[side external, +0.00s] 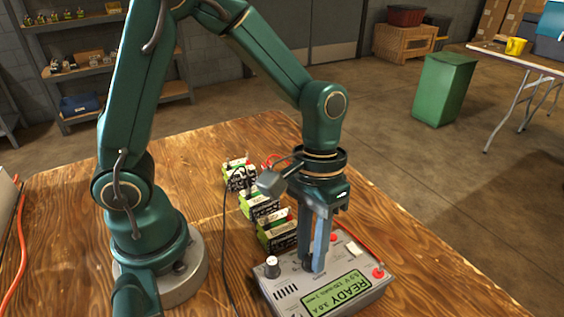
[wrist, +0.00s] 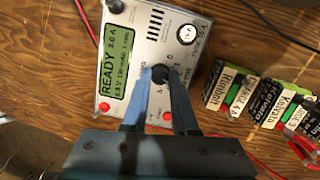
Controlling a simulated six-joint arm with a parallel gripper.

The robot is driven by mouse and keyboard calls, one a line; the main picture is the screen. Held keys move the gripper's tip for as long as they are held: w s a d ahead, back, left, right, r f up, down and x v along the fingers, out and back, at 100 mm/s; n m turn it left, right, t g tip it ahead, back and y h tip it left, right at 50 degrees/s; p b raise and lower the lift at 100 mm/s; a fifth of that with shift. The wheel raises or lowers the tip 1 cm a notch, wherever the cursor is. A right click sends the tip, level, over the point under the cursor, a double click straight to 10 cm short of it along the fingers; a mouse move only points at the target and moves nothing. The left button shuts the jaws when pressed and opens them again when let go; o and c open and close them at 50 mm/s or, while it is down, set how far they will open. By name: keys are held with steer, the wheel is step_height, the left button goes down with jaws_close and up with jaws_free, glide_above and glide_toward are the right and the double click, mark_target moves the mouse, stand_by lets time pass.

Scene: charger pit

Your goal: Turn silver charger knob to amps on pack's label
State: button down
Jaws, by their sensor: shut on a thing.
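The grey charger (side external: 340,300) lies on the wooden table, with a green screen (side external: 337,294) reading READY 3.0 A. It also shows in the wrist view (wrist: 135,40). A silver-topped knob (side external: 271,266) stands near one corner; it shows in the wrist view (wrist: 187,34), apart from my fingers. My gripper (side external: 315,265) points down over the charger. In the wrist view my fingers (wrist: 160,78) are shut on a second, dark knob (wrist: 160,73) with marks around it.
Red terminals (side external: 378,273) stick up from the charger, and red leads run across the table. A thin black cable (side external: 225,230) crosses the table beside the packs. The table's right part (side external: 420,270) is clear. A green bin (side external: 444,90) stands on the floor behind.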

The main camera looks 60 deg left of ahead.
stand_by(0.4)
steer(key=c, duration=0.7)
jaws_free()
steer(key=shift+r, duration=0.1)
steer(key=shift+v, duration=2.5)
steer(key=shift+w, duration=0.1)
steer(key=shift+w+a+r, duration=0.1)
steer(key=shift+r, duration=0.25)
steer(key=shift+s+a+r+m+t+y, duration=0.25)
steer(key=shift+s+a+r+t+y, duration=0.1)
steer(key=shift+s+a+r+t, duration=0.75)
steer(key=shift+s+a+r+m+t+y, duration=0.35)
steer(key=shift+s+a+r+t, duration=0.35)
steer(key=shift+a+t, duration=0.7)
steer(key=shift+s+a+r+m+t+y, duration=0.2)
steer(key=shift+s+a+r+t+y, duration=0.35)
steer(key=shift+s+a+t, duration=0.7)
